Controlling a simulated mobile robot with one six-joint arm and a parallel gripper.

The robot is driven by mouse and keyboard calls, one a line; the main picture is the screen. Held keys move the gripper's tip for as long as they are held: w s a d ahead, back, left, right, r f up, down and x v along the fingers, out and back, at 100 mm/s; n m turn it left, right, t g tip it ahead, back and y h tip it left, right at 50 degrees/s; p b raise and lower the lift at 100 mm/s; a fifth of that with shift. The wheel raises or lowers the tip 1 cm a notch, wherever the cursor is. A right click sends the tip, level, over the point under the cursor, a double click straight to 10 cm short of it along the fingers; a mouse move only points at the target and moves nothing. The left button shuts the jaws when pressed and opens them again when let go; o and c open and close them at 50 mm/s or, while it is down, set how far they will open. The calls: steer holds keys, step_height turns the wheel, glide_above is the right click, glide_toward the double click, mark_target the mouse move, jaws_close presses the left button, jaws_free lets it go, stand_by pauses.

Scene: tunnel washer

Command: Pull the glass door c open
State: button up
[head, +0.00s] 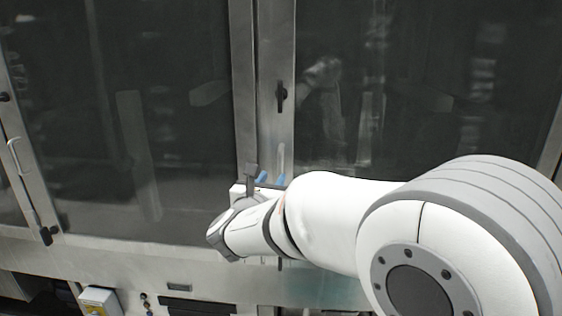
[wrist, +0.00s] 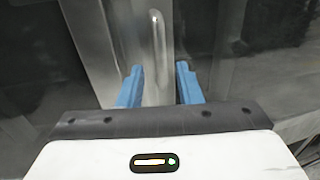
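A tall glass door (head: 430,90) with dark panes and a metal frame fills the right of the head view. No letter shows on it, so I cannot tell for sure that it is door c. An upright metal bar handle (head: 282,155) is on its left frame; its lower part is hidden behind my gripper. In the wrist view the handle (wrist: 155,35) runs down between the two blue fingers of my gripper (wrist: 160,72). The fingers are apart, with a gap visible on the right of the handle. The gripper also shows in the head view (head: 271,179). The door looks shut.
A second glass door (head: 130,110) stands to the left, with a metal handle (head: 14,156) at far left. A black latch (head: 281,95) sits above the gripper. A white and yellow box (head: 99,300) is low on the front panel. My arm covers the lower right.

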mark_target(280, 169)
steer(key=p+x, duration=0.2)
steer(key=x, duration=0.5)
steer(key=shift+w+d, duration=0.1)
steer(key=shift+w, duration=0.25)
steer(key=shift+c, duration=0.4)
jaws_close()
